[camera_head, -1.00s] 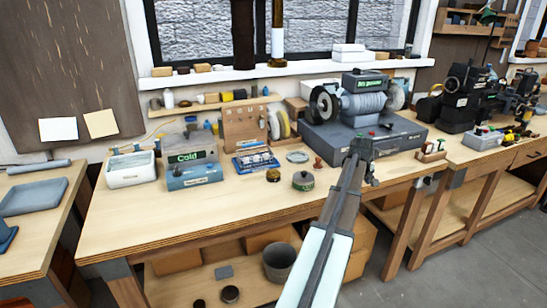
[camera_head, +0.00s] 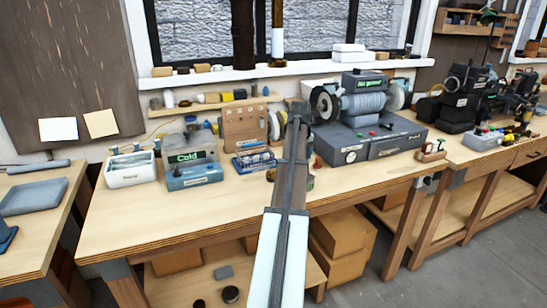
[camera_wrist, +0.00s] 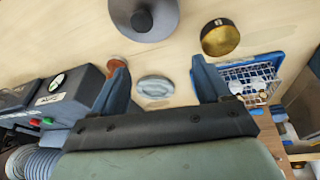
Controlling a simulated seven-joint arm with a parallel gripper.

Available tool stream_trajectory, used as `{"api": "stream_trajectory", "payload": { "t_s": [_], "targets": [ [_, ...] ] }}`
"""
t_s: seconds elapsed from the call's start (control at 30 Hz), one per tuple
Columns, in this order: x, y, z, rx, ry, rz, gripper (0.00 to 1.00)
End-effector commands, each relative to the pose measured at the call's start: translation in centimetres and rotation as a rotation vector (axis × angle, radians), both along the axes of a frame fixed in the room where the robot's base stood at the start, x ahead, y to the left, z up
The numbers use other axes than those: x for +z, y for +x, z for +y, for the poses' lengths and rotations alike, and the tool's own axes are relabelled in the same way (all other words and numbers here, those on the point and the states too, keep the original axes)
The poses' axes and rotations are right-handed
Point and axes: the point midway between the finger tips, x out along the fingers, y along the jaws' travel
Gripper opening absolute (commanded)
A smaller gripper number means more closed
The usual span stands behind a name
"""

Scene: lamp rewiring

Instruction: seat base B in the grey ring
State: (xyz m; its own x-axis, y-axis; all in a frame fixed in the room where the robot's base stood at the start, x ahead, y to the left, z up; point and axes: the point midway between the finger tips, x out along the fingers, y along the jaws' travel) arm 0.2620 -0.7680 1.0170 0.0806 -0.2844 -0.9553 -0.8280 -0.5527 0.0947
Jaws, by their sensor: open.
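A round grey piece (camera_wrist: 154,87), apparently the grey ring, lies flat on the bench between and below my fingers in the wrist view. The arm hides it in the head view. My gripper (camera_wrist: 160,70) is open and empty above the bench; the arm end (camera_head: 297,115) shows in front of the bench grinder. A round brass piece (camera_wrist: 220,37) with a small dark label lies beyond the right finger; its lettering is unreadable, so I cannot tell whether it is base B. In the head view it shows partly beside the arm (camera_head: 270,175).
A blue wire tray (camera_wrist: 250,80) with small parts stands to the right in the wrist view. The bench grinder (camera_head: 370,145) is right of the arm. The bench front left is clear.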

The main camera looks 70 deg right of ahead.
Motion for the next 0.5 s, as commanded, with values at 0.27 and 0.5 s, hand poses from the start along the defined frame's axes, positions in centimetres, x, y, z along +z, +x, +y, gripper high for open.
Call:
{"api": "stream_trajectory", "payload": {
  "t_s": [0.27,0.5],
  "targets": [
    [-0.6,7.5,3.5,-0.125,0.068,-0.058,0.77],
    [-1.1,8.5,3.9,-0.149,0.079,-0.066,0.77]
  ]
}}
